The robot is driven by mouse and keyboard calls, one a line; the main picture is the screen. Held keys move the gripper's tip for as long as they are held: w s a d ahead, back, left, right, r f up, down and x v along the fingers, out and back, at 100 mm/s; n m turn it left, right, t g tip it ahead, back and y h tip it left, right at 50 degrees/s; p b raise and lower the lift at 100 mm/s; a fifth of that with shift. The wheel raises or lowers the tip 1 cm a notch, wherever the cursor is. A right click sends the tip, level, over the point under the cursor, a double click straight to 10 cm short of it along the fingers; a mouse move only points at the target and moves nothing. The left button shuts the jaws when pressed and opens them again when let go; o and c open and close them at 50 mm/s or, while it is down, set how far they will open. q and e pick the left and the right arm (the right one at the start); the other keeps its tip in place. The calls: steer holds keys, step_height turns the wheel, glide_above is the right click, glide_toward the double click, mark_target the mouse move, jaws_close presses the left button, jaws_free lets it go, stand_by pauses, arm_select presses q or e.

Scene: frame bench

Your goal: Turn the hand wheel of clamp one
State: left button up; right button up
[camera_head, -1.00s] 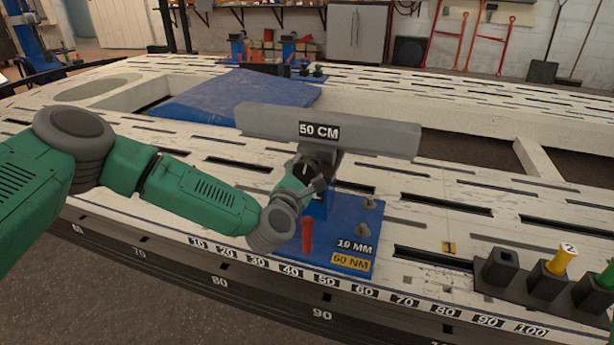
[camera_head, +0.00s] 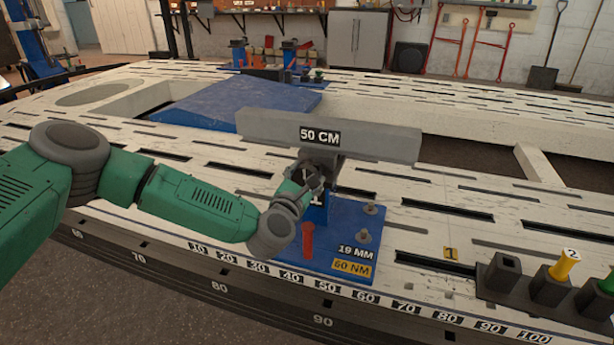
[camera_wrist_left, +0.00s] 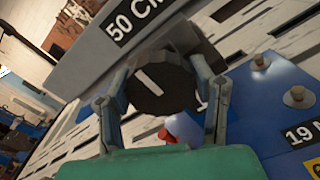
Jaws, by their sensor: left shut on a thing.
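The clamp stands on a blue base plate (camera_head: 335,249) with a grey beam marked 50 CM (camera_head: 370,139) across its top. In the left wrist view the dark round hand wheel (camera_wrist_left: 161,88) with a white mark sits between the two fingers of my left gripper (camera_wrist_left: 163,84). The fingers close on the wheel from both sides. In the head view my left gripper (camera_head: 312,180) reaches the clamp just below the beam and hides most of the wheel. A red handle (camera_head: 307,240) stands on the plate's front side. My right gripper is not in view.
A dark holder (camera_head: 500,279) with a yellow-topped tool (camera_head: 564,265) and a green-topped one stands at the right edge. Bolts (camera_head: 363,236) stick up from the blue plate. A blue sheet (camera_head: 240,102) lies behind the beam. The slotted white bench (camera_head: 440,215) is mostly clear to the right.

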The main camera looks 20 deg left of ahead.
arm_select(q)
steer(key=o, duration=1.2)
steer(key=shift+s+f, duration=0.15)
steer(key=shift+f, duration=0.35)
steer(key=shift+r, duration=0.25)
steer(key=s, duration=1.1)
steer(key=shift+s+a, duration=0.3)
steer(key=shift+s, duration=0.1)
steer(key=shift+f, duration=0.1)
